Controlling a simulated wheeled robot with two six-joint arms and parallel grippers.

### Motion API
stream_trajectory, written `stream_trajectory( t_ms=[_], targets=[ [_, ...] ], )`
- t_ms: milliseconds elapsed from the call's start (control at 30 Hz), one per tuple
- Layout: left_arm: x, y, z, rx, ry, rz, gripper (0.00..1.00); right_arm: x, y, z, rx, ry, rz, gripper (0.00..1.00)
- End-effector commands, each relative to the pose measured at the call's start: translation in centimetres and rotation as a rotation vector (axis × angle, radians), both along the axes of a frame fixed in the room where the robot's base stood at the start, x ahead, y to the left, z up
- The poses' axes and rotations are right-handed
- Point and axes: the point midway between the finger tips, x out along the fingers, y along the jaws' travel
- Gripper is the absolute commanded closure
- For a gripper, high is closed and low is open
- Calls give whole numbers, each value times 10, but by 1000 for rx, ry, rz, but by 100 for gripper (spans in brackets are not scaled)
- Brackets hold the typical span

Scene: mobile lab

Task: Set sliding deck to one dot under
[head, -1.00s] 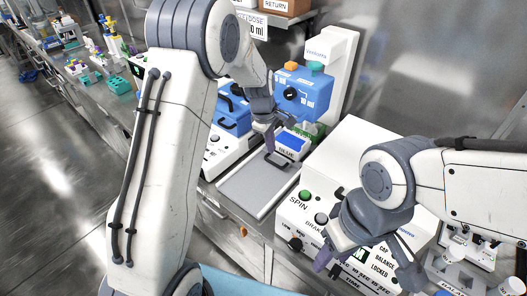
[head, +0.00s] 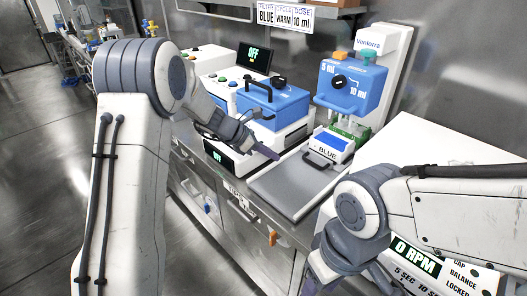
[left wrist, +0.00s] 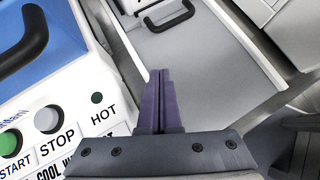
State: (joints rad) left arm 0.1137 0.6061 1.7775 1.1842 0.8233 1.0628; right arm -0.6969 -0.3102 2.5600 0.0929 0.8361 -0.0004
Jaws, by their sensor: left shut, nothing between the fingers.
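The grey sliding deck (head: 297,186) lies flat on the counter in front of the dosing station, whose blue head (head: 352,85) has a black dial between 5 ml and 10 ml. A white block labelled BLUE (head: 328,146), with a black handle (head: 320,159), sits at the deck's back end. The deck (left wrist: 215,75) and handle (left wrist: 168,20) also show in the left wrist view. My left gripper (head: 270,154) is shut and empty, left of the handle and apart from it; its closed purple fingers (left wrist: 160,78) show over the deck's near left side. No dot marks are readable. My right gripper (head: 318,272) is partly cut off.
A white machine with a blue lid (head: 275,105) and black handle stands left of the deck. A white centrifuge with a 0 RPM display (head: 414,256) stands to the right. A sign (head: 285,18) reads BLUE, WARM, 10 ml. Cabinet fronts lie below the counter.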

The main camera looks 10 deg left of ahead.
Motion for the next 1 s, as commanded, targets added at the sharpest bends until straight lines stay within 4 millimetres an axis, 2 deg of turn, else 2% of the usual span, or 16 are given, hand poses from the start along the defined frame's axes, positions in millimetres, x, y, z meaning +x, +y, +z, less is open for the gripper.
stream_trajectory(
  t_ms=[33,200,267,433,867,1000],
  targets=[
    [4,-10,-10,1,2,-6,100,0,0,-2,0,0,0,50],
    [16,-35,-34,0,1,-9,100,0,0,-4,0,0,0,50],
    [21,-46,-28,2,-3,-10,100,0,0,0,0,0,0,50],
    [30,-63,-27,2,-1,-10,100,0,0,3,0,0,0,50],
    [34,-68,-27,2,-1,-7,100,0,0,3,0,0,0,50],
    [43,-59,-25,1,0,11,100,0,0,10,0,0,0,50]
  ],
)
